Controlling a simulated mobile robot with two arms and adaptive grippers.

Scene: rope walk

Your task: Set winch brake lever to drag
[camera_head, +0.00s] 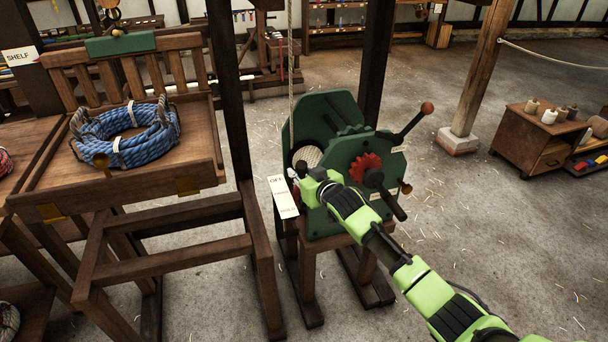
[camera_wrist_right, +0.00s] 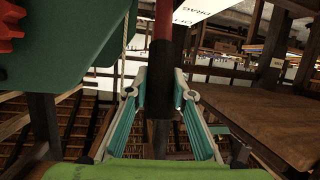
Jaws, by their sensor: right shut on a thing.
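The green winch (camera_head: 330,125) stands on a wooden stand, with a red gear (camera_head: 366,165) and a crank handle with an orange-brown knob (camera_head: 427,108). A white label plate (camera_head: 283,196) with lettering, OFF at its top, is fixed at its left side. My right gripper (camera_head: 297,176) is at the winch's left side beside this plate. In the right wrist view, the gripper (camera_wrist_right: 160,88) is shut around the dark shaft of the brake lever (camera_wrist_right: 160,130), whose upper part is red. The word DRAG shows on the plate (camera_wrist_right: 205,8) behind it. In the head view, my gripper mostly hides the lever. My left gripper is out of view.
A rope (camera_head: 290,60) hangs down to the winch. Dark posts (camera_head: 230,90) stand close to its left and behind it. A wooden rack (camera_head: 190,215) with a coiled blue rope (camera_head: 125,140) is at left. The floor at right is mostly clear up to a small cabinet (camera_head: 535,145).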

